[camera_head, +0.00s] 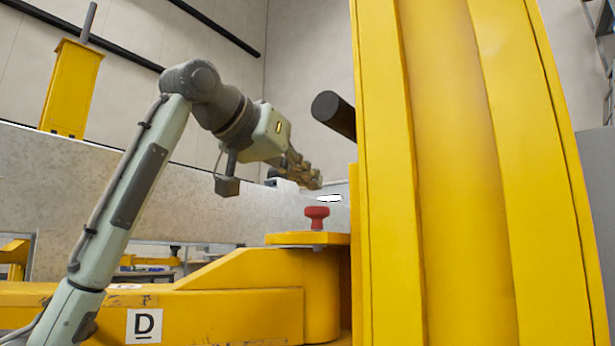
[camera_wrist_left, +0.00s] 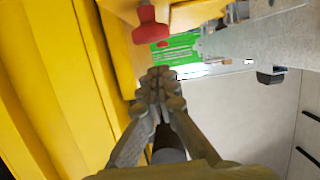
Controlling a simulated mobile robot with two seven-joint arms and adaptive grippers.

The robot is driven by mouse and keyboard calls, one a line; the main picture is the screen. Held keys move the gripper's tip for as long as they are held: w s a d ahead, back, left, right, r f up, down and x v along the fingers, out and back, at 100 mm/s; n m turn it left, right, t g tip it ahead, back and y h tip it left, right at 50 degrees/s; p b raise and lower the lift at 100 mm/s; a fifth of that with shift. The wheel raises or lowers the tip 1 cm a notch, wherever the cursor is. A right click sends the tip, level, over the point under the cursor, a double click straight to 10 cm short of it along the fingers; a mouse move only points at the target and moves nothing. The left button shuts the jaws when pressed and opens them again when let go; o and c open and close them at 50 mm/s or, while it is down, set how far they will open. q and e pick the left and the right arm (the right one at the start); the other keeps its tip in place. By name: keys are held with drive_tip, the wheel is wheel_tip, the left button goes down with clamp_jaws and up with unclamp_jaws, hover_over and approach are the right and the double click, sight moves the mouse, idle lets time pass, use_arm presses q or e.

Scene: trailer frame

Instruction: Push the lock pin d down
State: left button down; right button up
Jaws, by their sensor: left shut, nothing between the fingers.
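The lock pin d has a red knob (camera_head: 317,213) and stands upright on the yellow arm's raised end (camera_head: 310,240) in the head view. A label with a "D" (camera_head: 144,326) is on the same yellow arm. My left gripper (camera_head: 317,182) is shut and empty, a little above the knob and apart from it. In the left wrist view the closed fingertips (camera_wrist_left: 157,74) point toward the red knob (camera_wrist_left: 150,24), which is near the top edge. The pin's shaft below the knob is mostly hidden. My right gripper is in neither view.
A tall yellow post (camera_head: 460,170) stands close on the right of the pin. A dark round bar (camera_head: 334,113) sticks out of its left side, above my gripper. A grey beam (camera_head: 60,190) runs behind. The space left of the knob looks open.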

use_arm(q)
drive_tip(key=shift+w+r, duration=0.25)
drive_tip(key=shift+r, duration=0.25)
drive_tip(key=b+v, duration=0.1)
drive_tip(key=v, duration=0.9)
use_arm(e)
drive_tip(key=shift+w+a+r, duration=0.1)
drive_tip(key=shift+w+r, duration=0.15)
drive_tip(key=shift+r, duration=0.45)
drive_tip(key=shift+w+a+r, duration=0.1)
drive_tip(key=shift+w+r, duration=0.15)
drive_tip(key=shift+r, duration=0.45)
